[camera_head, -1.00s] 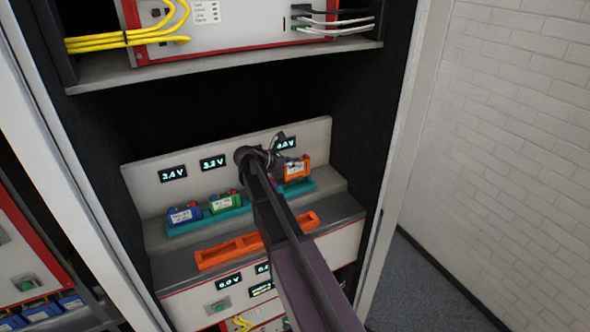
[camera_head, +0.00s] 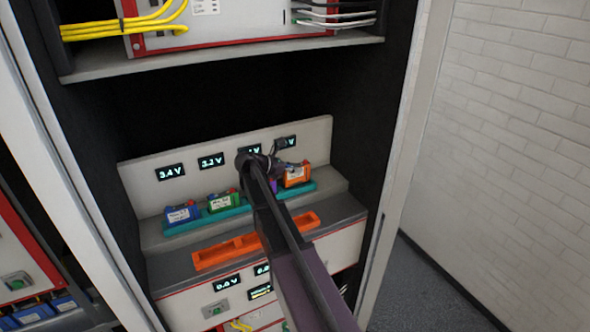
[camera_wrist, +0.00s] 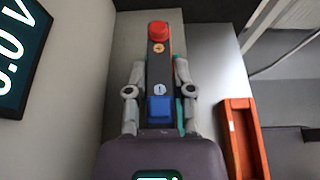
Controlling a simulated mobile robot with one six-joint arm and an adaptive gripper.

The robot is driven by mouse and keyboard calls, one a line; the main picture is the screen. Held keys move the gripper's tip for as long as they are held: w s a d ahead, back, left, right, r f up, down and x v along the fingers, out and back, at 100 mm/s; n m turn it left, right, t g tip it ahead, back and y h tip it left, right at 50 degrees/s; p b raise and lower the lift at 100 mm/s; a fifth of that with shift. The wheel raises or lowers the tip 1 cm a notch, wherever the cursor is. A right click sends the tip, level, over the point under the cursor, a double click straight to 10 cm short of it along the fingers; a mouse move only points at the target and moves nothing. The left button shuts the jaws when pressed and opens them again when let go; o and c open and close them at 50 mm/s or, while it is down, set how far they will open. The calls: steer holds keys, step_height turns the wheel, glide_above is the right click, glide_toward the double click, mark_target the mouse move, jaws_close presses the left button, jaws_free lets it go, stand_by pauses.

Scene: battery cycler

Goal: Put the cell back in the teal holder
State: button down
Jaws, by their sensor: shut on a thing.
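The orange cell (camera_head: 297,175) is upright at the right end of the teal holder (camera_head: 235,212), with its lower end at the holder. I cannot tell whether it is fully seated. My gripper (camera_head: 283,165) is shut on the orange cell from above, partly hidden by my arm. The wrist view shows my gripper (camera_wrist: 159,95) with a finger on each side of the cell's dark top (camera_wrist: 160,72), which has a red and a blue terminal. Slivers of the teal holder (camera_wrist: 189,112) show beside it.
A blue cell (camera_head: 182,214), a green cell (camera_head: 222,202) and a purple cell, mostly behind my arm, stand in the holder. An orange tray (camera_head: 225,255) lies in front. A panel with voltage displays (camera_head: 170,172) rises behind. A shelf (camera_head: 220,60) is overhead.

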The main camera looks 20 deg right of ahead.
steer(key=shift+f, duration=0.25)
steer(key=shift+s+a+f+b, duration=0.15)
steer(key=shift+s+b, duration=0.3)
steer(key=shift+b, duration=0.25)
steer(key=shift+c, duration=2.4)
jaws_free()
steer(key=shift+w+r+p, duration=0.3)
steer(key=shift+r+p, duration=0.05)
steer(key=shift+p, duration=0.35)
steer(key=p+v, duration=0.4)
steer(key=v, duration=0.6)
steer(key=shift+w+a+r, duration=0.1)
steer(key=shift+r, duration=0.1)
steer(key=shift+p+v, duration=0.3)
steer(key=shift+v, duration=0.45)
steer(key=shift+f, duration=0.15)
